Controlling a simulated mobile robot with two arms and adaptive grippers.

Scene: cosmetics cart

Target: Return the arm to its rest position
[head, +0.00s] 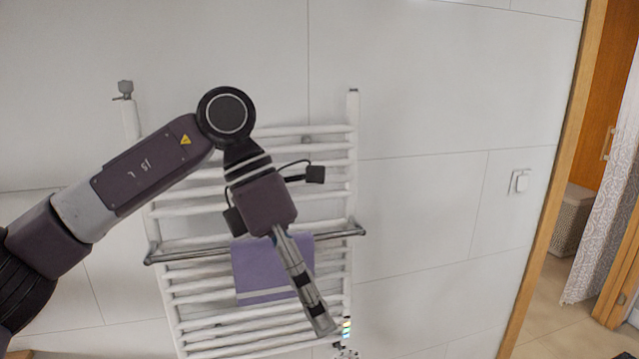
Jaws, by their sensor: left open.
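My left arm comes in from the left edge and bends down at a round joint. My left gripper (321,327) points down and slightly right in front of the towel rail, seen edge-on, with nothing visible held in it. A small multicoloured thing (347,328) shows just right of the fingertips, and a dark and white patterned thing (345,353) is cut off at the bottom edge. My right gripper is not in view.
A white ladder-style towel rail (354,130) is on the tiled wall behind my arm, with a purple towel (262,272) on it. A light switch (521,182) is to the right. A doorway with a curtain (601,225) and woven basket (571,220) is at far right.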

